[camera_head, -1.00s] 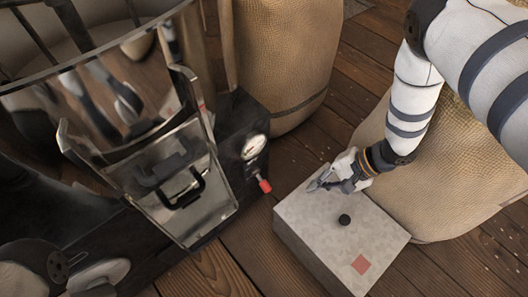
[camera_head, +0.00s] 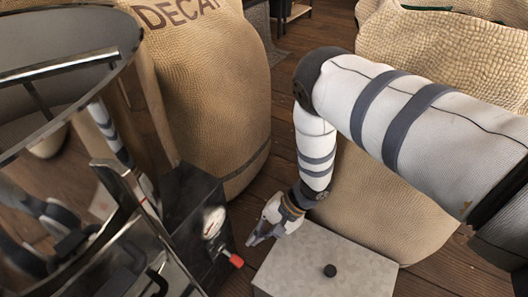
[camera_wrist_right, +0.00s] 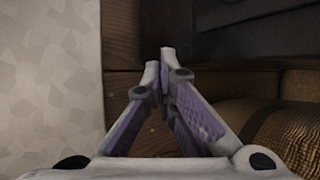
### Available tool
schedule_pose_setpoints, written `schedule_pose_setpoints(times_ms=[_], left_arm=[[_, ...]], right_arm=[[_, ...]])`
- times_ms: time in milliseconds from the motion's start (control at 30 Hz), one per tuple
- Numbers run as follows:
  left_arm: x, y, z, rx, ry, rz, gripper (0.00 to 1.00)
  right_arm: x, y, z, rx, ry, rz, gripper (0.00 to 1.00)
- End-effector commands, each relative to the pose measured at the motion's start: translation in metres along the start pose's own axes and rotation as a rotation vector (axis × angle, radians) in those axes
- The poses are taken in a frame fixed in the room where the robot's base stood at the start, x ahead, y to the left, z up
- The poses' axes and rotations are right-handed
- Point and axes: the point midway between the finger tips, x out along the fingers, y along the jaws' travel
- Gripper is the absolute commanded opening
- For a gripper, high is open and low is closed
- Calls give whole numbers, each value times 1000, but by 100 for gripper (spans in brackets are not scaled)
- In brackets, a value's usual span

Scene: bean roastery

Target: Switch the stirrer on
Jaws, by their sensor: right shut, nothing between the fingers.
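The stirrer drum (camera_head: 60,75), a shiny metal cylinder with bars across its open top, stands at the left of the head view. A red-tipped switch (camera_head: 237,261) sticks out from the black machine body (camera_head: 190,205), below a round white gauge (camera_head: 213,221). I cannot tell for certain that this switch belongs to the stirrer. My right gripper (camera_head: 253,241) is shut and empty, just right of and slightly above the red tip in the picture, apparently apart from it. In the right wrist view its fingertips (camera_wrist_right: 164,60) meet; the red tip does not show there. My left gripper is out of view.
Large burlap sacks (camera_head: 215,80) stand behind and to the right (camera_head: 370,200). Wooden floor (camera_head: 283,150) shows between them. The machine's dark edge (camera_wrist_right: 250,30) lies ahead in the wrist view.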

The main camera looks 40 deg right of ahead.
Motion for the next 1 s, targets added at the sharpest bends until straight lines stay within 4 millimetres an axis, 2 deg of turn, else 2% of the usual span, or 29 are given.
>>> schedule_pose_setpoints(times_ms=[33,133,200,400,1000], left_arm=[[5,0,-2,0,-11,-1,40],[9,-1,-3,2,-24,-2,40],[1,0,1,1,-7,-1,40],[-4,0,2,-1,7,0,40],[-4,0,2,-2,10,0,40]], right_arm=[[15,3,-1,1,-2,3,0],[35,3,0,1,-3,3,0],[21,-2,16,1,0,-1,0],[14,-2,35,-1,1,-2,0],[12,0,39,0,1,-1,0]])
